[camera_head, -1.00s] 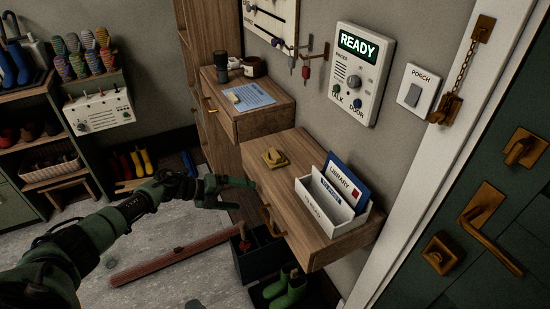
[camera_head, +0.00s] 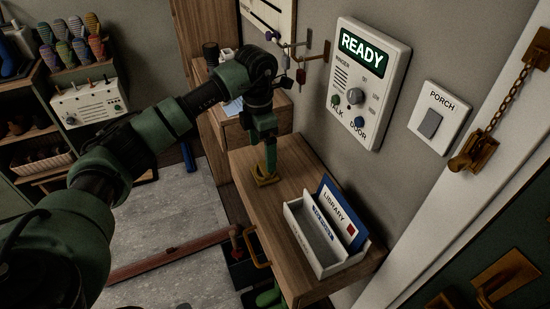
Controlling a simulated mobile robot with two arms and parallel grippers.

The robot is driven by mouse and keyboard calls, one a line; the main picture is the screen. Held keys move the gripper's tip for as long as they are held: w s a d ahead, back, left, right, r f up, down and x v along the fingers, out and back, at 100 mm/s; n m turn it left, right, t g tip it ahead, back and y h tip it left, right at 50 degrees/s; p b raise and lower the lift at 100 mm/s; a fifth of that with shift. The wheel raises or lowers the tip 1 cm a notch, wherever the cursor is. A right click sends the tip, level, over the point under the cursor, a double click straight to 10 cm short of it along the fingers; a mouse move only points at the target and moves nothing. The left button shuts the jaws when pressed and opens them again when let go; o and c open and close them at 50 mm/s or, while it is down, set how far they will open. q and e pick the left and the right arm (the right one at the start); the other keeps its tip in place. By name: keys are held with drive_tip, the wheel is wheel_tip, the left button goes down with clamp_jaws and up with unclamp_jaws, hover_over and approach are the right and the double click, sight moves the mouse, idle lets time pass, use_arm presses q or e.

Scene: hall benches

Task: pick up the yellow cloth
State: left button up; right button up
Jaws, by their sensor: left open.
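The yellow cloth (camera_head: 263,182) lies folded on the wooden shelf top (camera_head: 262,212), near its back left part. My left gripper (camera_head: 270,172) points down right over the cloth, with its fingertips at or just above it. The jaws are open; the cloth is partly hidden behind the fingers. I cannot tell whether the fingers touch it.
A white letter holder (camera_head: 312,240) with a blue library envelope (camera_head: 340,213) stands to the right on the same shelf. The intercom panel (camera_head: 366,84) and porch switch (camera_head: 439,117) are on the wall behind. A reddish beam (camera_head: 165,256) lies on the floor.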

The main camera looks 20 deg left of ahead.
sight(264, 167)
use_arm(q)
drive_tip(key=shift+w+d+r, duration=0.1)
drive_tip(key=shift+w, duration=0.15)
drive_tip(key=f, duration=0.1)
drive_tip(key=s+f+p, duration=0.1)
drive_tip(key=f, duration=0.1)
drive_tip(key=shift+d+f, duration=0.1)
drive_tip(key=shift+f, duration=0.1)
wheel_tip(264, 167, down, 3)
drive_tip(key=shift+w+d+r+p, duration=0.1)
drive_tip(key=shift+w+r+p, duration=0.05)
drive_tip(key=shift+p, duration=0.2)
drive_tip(key=shift+f, duration=0.45)
drive_tip(key=c, duration=1.4)
drive_tip(key=shift+r, duration=0.1)
use_arm(e)
drive_tip(key=s+r, duration=0.1)
drive_tip(key=s, duration=0.1)
drive_tip(key=shift+s+r, duration=0.3)
drive_tip(key=shift+r, duration=0.05)
